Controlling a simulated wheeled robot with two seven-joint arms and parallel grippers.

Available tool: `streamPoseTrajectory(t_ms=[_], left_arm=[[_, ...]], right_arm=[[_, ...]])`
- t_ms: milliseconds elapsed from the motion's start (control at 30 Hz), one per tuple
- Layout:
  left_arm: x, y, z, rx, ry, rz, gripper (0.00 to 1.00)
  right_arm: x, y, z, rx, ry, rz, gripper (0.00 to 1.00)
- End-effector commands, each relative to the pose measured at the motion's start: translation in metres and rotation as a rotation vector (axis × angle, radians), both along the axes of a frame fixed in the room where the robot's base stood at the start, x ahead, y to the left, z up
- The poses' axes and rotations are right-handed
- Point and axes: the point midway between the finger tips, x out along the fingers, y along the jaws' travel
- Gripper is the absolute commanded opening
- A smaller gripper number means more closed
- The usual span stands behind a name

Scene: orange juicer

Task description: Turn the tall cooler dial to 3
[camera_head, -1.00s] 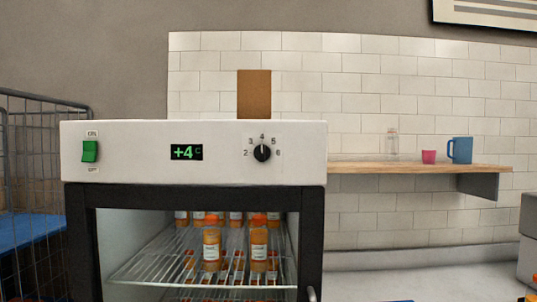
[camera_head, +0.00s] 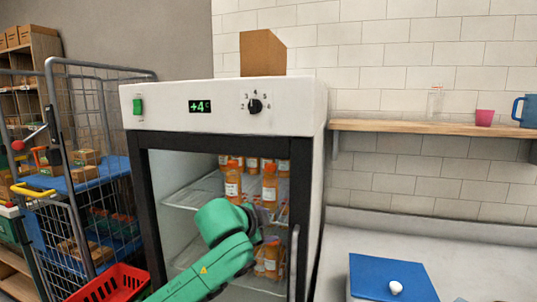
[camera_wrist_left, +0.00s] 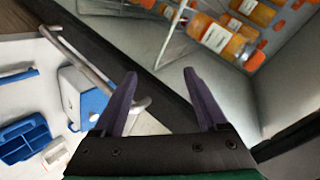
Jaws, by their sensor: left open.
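The tall cooler (camera_head: 310,106) has a white top panel with a black round dial (camera_head: 255,106), marked 2 to 6 around it. The dial's mark seems to point up towards 4, but it is small. The green display (camera_head: 200,106) reads +4. My left gripper (camera_head: 268,222) is in front of the cooler's window, well below the dial and apart from it. In the left wrist view its two dark fingers (camera_wrist_left: 161,74) are spread with nothing between them, and the dial is not seen there. My right gripper is not in view.
A green switch (camera_head: 138,105) is at the panel's left. The door handle (camera_head: 294,262) is near my left gripper. Orange bottles (camera_head: 270,186) stand inside. A wire cart (camera_head: 100,75) is at left; a counter with a blue box (camera_head: 375,275) is at right.

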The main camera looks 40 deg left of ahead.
Motion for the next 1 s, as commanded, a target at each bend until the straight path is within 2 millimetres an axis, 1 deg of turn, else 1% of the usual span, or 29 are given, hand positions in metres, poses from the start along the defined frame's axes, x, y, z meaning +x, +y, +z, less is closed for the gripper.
streamPoseTrajectory(t_ms=[33, 67, 100, 167, 200, 267, 300, 333, 400, 433, 500, 567, 667, 700, 767, 867, 900, 1000], left_arm=[[-0.004, 0.003, 0.039, 0.062, -0.052, -0.013, 0.75], [-0.009, 0.003, 0.062, 0.102, -0.081, -0.024, 0.75], [-0.018, 0.004, 0.098, 0.168, -0.124, -0.035, 0.75], [-0.041, 0.001, 0.158, 0.288, -0.196, -0.046, 0.75], [-0.061, -0.001, 0.195, 0.372, -0.24, -0.048, 0.75], [-0.093, -0.007, 0.24, 0.493, -0.29, -0.039, 0.75], [-0.112, -0.011, 0.261, 0.559, -0.314, -0.03, 0.75], [-0.124, -0.013, 0.273, 0.599, -0.324, -0.021, 0.75], [-0.142, -0.017, 0.288, 0.658, -0.337, -0.009, 0.75], [-0.145, -0.018, 0.292, 0.669, -0.341, -0.006, 0.75], [-0.144, -0.017, 0.294, 0.677, -0.34, -0.006, 0.75], [-0.136, -0.014, 0.295, 0.673, -0.339, -0.008, 0.75], [-0.116, -0.007, 0.295, 0.672, -0.334, -0.008, 0.75], [-0.106, -0.003, 0.298, 0.67, -0.335, -0.007, 0.75], [-0.09, 0.002, 0.298, 0.67, -0.333, -0.007, 0.75], [-0.064, 0.011, 0.3, 0.67, -0.333, -0.007, 0.75], [-0.054, 0.015, 0.302, 0.67, -0.335, -0.006, 0.75], [-0.031, 0.023, 0.302, 0.67, -0.335, -0.007, 0.75]], right_arm=[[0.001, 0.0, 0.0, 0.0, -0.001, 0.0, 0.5], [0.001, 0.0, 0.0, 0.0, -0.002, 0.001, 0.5], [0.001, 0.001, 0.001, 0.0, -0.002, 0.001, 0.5], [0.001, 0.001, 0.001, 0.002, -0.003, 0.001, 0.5], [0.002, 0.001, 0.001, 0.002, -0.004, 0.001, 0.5], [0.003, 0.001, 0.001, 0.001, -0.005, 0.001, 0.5], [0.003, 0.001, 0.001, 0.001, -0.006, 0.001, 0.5], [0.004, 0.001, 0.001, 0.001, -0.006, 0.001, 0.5], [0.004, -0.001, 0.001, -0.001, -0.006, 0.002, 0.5], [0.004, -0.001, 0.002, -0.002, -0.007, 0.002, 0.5], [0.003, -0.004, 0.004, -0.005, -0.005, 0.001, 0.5], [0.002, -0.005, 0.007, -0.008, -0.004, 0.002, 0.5], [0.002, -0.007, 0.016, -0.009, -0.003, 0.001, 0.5], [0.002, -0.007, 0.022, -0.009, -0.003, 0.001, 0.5], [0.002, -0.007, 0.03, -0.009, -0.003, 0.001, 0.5], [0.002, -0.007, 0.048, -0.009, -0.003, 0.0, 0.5], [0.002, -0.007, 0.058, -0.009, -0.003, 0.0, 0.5], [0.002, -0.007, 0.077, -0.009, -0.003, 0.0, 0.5]])
